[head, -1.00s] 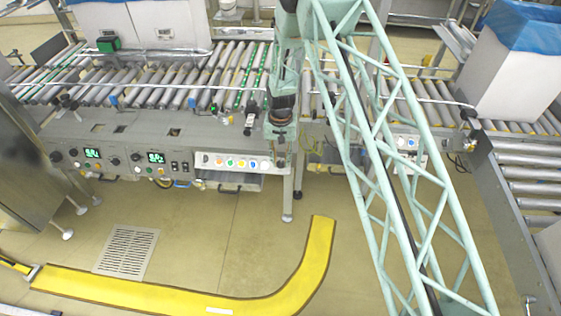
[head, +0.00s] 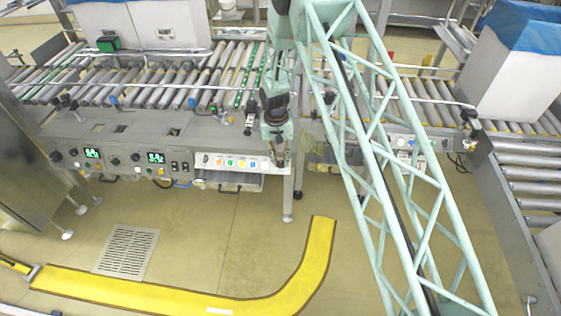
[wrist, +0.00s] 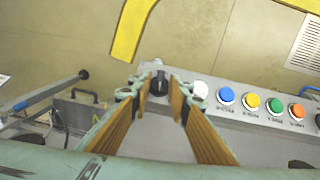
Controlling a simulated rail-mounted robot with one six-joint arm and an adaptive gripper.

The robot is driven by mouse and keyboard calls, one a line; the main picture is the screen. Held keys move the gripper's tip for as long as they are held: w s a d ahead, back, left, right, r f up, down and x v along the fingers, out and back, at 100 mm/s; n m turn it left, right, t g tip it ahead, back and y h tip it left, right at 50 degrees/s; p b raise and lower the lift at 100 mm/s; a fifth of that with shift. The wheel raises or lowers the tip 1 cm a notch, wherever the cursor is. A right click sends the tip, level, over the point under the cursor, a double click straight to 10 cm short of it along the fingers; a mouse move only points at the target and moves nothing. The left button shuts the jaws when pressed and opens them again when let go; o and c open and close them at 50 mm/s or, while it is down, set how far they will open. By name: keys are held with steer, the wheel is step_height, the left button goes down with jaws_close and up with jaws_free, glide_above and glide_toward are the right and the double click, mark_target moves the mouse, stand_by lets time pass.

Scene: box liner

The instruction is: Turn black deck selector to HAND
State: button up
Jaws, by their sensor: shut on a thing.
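The black deck selector (wrist: 159,79) is a dark round knob at the end of a light grey control panel (wrist: 165,132) in the wrist view. My gripper (wrist: 158,90) has a fingertip on each side of the knob and is shut on it. In the head view my gripper (head: 280,161) reaches down to the right end of the white panel strip (head: 225,173), where it hides the selector. The selector's pointer direction and any HAND marking are too small to read.
White (wrist: 200,90), blue (wrist: 226,95), yellow (wrist: 252,101), green (wrist: 274,105) and orange (wrist: 296,111) buttons line the panel beside my gripper. A roller conveyor (head: 150,85) lies behind the panel. The floor in front has a yellow curved strip (head: 314,262).

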steer(key=shift+a+n+h, duration=0.1)
steer(key=shift+n+h, duration=0.2)
steer(key=shift+a+f+n+h+b, duration=0.15)
steer(key=shift+n+h+b, duration=0.45)
steer(key=shift+n+b, duration=0.15)
steer(key=shift+a+f+n+h+b, duration=0.1)
steer(key=shift+a+n+h+b, duration=0.05)
steer(key=shift+n+h+b, duration=0.6)
steer(key=shift+s+a+n+t+h+b, duration=0.1)
steer(key=shift+s+n+t+h+b, duration=0.1)
steer(key=shift+n+t+h+b, duration=0.9)
steer(key=shift+n+g+b, duration=0.3)
steer(key=shift+g, duration=0.1)
steer(key=o, duration=0.5)
steer(key=shift+c, duration=0.2)
steer(key=shift+r, duration=0.1)
